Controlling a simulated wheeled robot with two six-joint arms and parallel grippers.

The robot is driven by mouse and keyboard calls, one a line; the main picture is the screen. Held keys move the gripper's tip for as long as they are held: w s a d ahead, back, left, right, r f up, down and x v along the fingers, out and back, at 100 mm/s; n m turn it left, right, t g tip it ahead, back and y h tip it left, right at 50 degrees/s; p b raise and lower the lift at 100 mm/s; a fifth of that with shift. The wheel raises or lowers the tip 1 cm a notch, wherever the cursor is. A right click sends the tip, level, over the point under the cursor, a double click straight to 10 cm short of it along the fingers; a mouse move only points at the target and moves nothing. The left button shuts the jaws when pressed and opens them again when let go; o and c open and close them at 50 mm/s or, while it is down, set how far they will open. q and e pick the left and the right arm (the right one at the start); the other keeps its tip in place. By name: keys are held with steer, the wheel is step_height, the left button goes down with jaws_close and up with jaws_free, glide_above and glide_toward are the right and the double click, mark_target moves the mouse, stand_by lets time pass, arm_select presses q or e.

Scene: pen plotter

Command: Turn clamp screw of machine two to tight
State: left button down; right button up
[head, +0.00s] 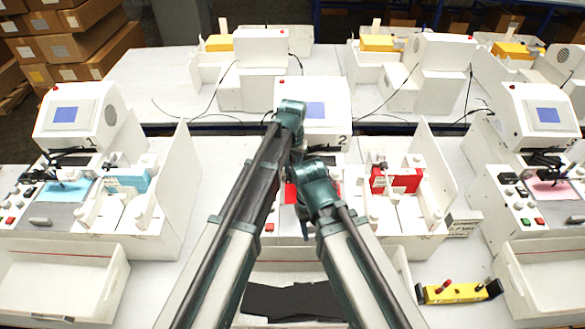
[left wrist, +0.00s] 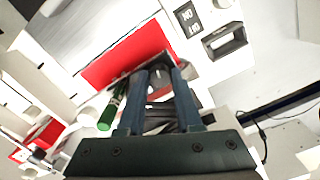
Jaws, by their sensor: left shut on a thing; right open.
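Machine two (head: 328,105) stands in the middle, marked 2, with a screen; my two arms cover much of its front. In the left wrist view my left gripper (left wrist: 158,75) is shut at the pen holder, its fingers around a small dark part that looks like the clamp screw; the fingers mostly hide it. A green pen (left wrist: 108,112) stands just left of the fingers. A red sheet (left wrist: 128,55) lies under the holder. My right gripper (head: 304,225) is open over the front of machine two, partly hidden by its own arm.
Machine one (head: 72,115) stands left and machine three (head: 545,115) right. Red blocks (head: 397,180) sit in a white fixture right of my arms. A yellow holder (head: 455,292) with pens lies at the front right. White trays (head: 60,285) line the front.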

mark_target(292, 171)
arm_select(q)
steer(key=m, duration=0.6)
steer(key=shift+m, duration=0.6)
steer(key=c, duration=0.6)
jaws_free()
steer(key=shift+r, duration=0.1)
step_height(292, 171, up, 14)
steer(key=p, duration=1.3)
steer(key=shift+f+p, duration=0.2)
steer(key=shift+p, duration=0.2)
